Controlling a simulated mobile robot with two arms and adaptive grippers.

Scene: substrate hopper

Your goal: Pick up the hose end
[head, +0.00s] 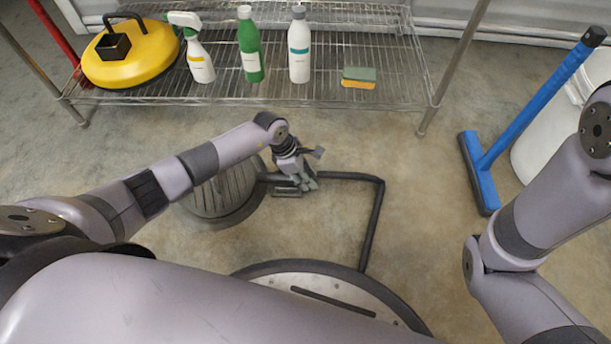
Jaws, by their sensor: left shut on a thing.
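A dark hose (374,222) runs up from near a round metal-topped unit, bends at a corner and goes left to my left gripper. My left gripper (304,184) is shut on the hose near its left end, above the floor or the rim of a grey ribbed round lid; the exact height is hard to tell. The fingers partly hide the hose end (268,177). My right arm shows at the right, but its gripper is out of view.
The grey ribbed lid (222,192) is left of the gripper. The round unit (330,283) is below. A wire shelf (340,60) holds bottles, a sponge (359,77) and a yellow disc (131,55). A blue squeegee (479,172) leans by a white bucket (545,140).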

